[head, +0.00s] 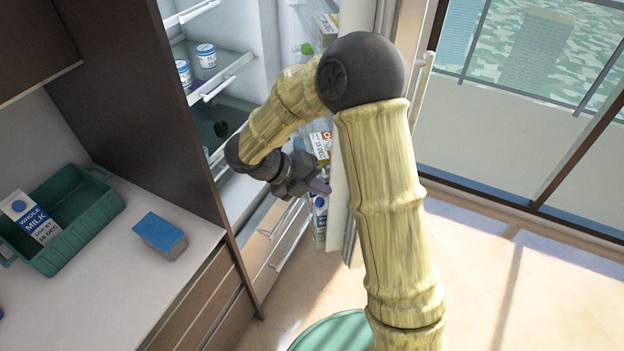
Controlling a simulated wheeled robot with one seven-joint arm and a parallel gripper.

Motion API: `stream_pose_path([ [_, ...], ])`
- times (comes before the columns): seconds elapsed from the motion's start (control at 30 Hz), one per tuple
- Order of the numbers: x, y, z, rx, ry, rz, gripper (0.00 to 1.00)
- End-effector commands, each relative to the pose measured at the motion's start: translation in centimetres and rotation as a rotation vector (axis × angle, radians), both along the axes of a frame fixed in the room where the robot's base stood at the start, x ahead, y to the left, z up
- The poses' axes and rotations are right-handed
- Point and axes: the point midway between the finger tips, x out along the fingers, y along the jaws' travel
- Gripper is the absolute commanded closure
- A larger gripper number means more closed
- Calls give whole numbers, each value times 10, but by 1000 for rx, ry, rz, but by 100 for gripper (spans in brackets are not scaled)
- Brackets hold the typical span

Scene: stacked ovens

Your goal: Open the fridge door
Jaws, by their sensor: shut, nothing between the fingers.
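The fridge (235,75) stands open beyond the dark cabinet side. Its white inside and shelves show. The fridge door (342,215) is swung out to the right, with cartons and a bottle in its inner racks. A long light handle (424,75) runs down the door's outer side, partly behind my arm. My gripper (318,188) is shut and empty, on the inner side of the door near the lower door racks. I cannot tell whether it touches the door. My arm hides much of the door's middle.
A counter at left holds a green crate (85,215) with a milk carton (30,218) and a blue-topped box (160,236). Small tubs (206,55) stand on a fridge shelf. Drawers (285,235) lie below. Floor at right is clear before a glass door.

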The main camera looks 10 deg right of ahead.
Motion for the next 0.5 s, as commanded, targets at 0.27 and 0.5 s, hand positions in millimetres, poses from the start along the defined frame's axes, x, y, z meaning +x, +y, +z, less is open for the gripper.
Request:
stream_pose_path([
  [0.27,0,-37,-32,-1,5,-2,100],
  [0.5,2,-70,-31,-1,0,-1,100],
])
